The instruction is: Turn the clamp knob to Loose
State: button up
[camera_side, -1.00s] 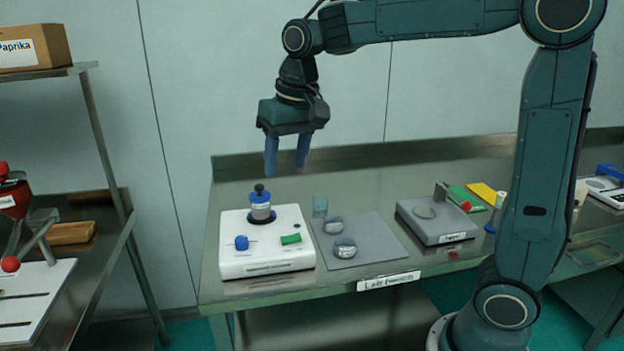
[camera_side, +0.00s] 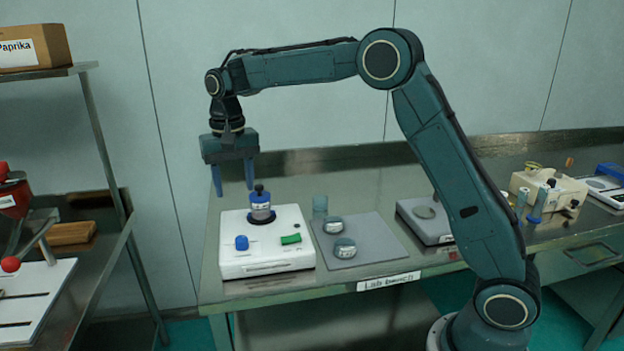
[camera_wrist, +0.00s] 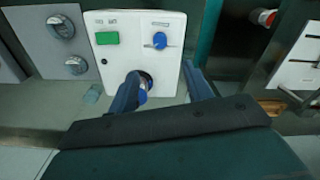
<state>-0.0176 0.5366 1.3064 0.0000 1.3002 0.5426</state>
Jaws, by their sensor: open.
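The white sieve machine (camera_side: 290,257) stands at the left end of the lab bench. On its top are a blue knob (camera_side: 241,243) at the front left, a green switch (camera_side: 290,239) and a blue-and-clear sieve stack (camera_side: 260,207) with a black knob (camera_side: 259,188) on top. I cannot read the lettering or tell which knob is the clamp knob. My gripper (camera_side: 234,190) is open and empty, pointing down, above and left of the stack. In the wrist view the blue knob (camera_wrist: 160,41) lies beyond the fingertips, and the left finger partly hides the stack (camera_wrist: 142,96).
A grey mat (camera_side: 372,249) with two small round containers (camera_side: 345,248) and a clear cup (camera_side: 320,206) lies right of the machine. A grey scale (camera_side: 418,222) stands farther right. A steel shelf (camera_side: 75,71) with a box stands at the left, across a gap.

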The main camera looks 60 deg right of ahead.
aim_at(241, 238)
jog(key=shift+f, duration=0.15)
notch_tip(241, 238, down, 14)
jog(key=shift+r, duration=0.25)
dwell(0.5)
jog(key=c, duration=1)
